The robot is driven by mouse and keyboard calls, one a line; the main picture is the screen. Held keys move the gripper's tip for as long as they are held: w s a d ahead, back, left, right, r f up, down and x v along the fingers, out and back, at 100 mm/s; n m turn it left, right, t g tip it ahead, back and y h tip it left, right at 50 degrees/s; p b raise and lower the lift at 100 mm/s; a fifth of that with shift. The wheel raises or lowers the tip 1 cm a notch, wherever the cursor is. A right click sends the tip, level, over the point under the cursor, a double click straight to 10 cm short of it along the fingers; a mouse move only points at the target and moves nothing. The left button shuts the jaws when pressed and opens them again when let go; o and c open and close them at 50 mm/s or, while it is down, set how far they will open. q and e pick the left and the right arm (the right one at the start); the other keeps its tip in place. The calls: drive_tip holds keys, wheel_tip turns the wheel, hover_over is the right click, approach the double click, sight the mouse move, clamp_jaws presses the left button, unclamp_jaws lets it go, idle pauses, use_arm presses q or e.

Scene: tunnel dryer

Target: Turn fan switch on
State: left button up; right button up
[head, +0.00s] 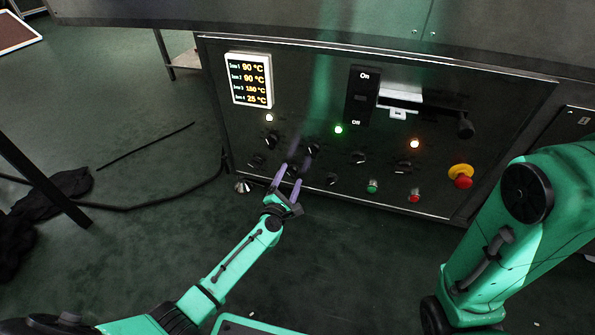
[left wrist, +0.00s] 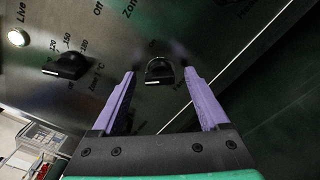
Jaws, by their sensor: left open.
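In the left wrist view a black rotary switch (left wrist: 159,71) with a white pointer line sits on the dark panel, with "On" printed above it. Lettering beside it is partly covered by a finger, so I cannot fully read its name. My left gripper (head: 287,176) is open and empty, its purple fingers pointing at the lower row of panel knobs in the head view. In the left wrist view its fingertips (left wrist: 158,86) lie to either side of the switch; contact cannot be told. My right arm shows at the right, its gripper out of view.
The control panel (head: 480,100) carries a temperature display (head: 249,80), an On/Off switch (head: 361,96), a green button (head: 372,186), a red button (head: 414,195) and a red emergency stop (head: 462,176). Another knob (left wrist: 66,66) is beside the switch. Cables lie on the floor at left.

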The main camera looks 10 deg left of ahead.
use_arm(q)
drive_tip(key=shift+c, duration=1.2)
clamp_jaws()
